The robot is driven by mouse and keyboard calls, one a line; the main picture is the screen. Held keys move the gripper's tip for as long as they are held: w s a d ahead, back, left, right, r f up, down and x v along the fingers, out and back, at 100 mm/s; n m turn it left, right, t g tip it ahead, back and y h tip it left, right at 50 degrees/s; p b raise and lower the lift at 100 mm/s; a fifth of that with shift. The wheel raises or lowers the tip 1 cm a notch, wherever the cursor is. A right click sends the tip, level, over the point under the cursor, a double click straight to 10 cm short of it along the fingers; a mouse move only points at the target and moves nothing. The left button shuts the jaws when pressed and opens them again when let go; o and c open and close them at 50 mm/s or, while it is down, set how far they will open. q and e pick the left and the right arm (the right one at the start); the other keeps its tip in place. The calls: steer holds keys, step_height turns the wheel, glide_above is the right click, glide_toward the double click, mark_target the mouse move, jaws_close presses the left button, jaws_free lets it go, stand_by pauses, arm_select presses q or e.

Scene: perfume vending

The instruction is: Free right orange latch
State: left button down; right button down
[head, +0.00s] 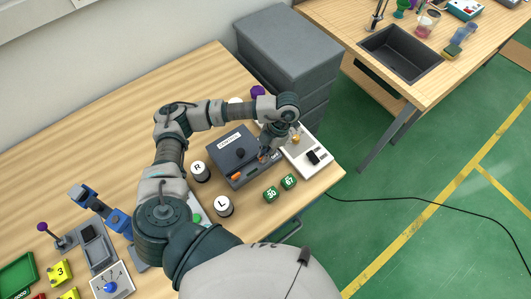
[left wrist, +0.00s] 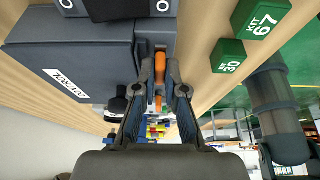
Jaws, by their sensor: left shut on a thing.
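A dark grey control box (head: 233,152) with a white label sits on the wooden table. An orange latch (head: 236,177) shows at its front left. My left gripper (head: 264,154) reaches down at the box's front right from above. In the left wrist view the box (left wrist: 75,62) is upside down on the left, and my left gripper (left wrist: 160,75) is shut on the right orange latch (left wrist: 160,64). A second orange patch shows below, between the fingers. In the head view the gripper hides the right latch. My right gripper is not in view.
Two green blocks (head: 271,194) stand before the box, marked 30 and 67. Round R (head: 198,168) and L (head: 222,206) pieces stand to its left. A white panel with a black switch (head: 313,157) is close on the right. Grey drawers (head: 290,50) stand behind.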

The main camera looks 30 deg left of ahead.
arm_select(q)
steer(key=shift+s, duration=0.15)
steer(key=c, duration=1.2)
jaws_free()
steer(key=shift+s, duration=0.1)
steer(key=shift+c, duration=0.2)
steer(key=shift+a, duration=0.1)
steer(key=shift+w+r, duration=0.35)
steer(key=shift+r, duration=0.15)
steer(key=v, duration=0.6)
steer(key=shift+r, duration=0.4)
steer(key=shift+w, duration=0.1)
